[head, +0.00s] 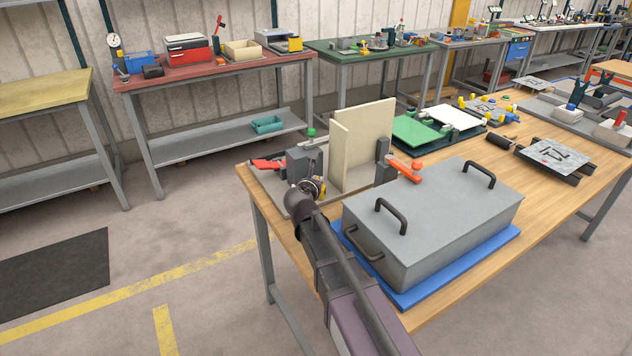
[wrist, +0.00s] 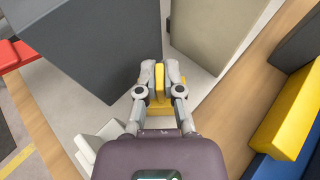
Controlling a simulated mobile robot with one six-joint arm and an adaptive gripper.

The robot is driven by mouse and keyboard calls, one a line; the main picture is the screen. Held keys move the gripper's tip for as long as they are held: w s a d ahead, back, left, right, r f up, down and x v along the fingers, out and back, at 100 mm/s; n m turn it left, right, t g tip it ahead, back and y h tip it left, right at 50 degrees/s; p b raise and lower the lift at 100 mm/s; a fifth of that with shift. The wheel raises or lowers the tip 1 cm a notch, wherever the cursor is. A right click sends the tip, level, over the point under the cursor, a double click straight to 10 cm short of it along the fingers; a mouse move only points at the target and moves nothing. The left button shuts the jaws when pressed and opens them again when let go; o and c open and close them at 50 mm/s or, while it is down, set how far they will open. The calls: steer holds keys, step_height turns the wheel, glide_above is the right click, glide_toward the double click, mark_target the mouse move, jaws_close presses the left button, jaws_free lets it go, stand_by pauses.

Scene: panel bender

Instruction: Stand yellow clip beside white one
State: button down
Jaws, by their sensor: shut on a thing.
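My gripper (head: 313,189) is at the near left end of the wooden table in the head view, beside a dark grey block. In the wrist view my gripper (wrist: 160,76) is shut on the yellow clip (wrist: 158,88), with a fingertip on each side of it. The clip is over or on a pale plate; whether it touches is unclear. A small white stepped piece (wrist: 92,142), possibly the white clip, is at lower left in the wrist view, apart from the yellow clip. I cannot make out the white clip in the head view.
The dark grey block (wrist: 100,42) and a beige block (wrist: 215,32) flank the pale plate (wrist: 85,98). Tall cream panels (head: 365,140) rise beside my gripper. A grey box (head: 435,220) with black handles lies on a blue mat (head: 455,265). Orange-red levers (head: 404,171) stick out nearby.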

steer(key=shift+f, duration=0.2)
steer(key=c, duration=0.8)
jaws_free()
steer(key=shift+r, duration=0.2)
steer(key=shift+s+r, duration=0.1)
steer(key=shift+s, duration=0.1)
steer(key=p+v, duration=0.4)
steer(key=v, duration=0.7)
steer(key=shift+s+r, duration=0.1)
steer(key=shift+s, duration=0.2)
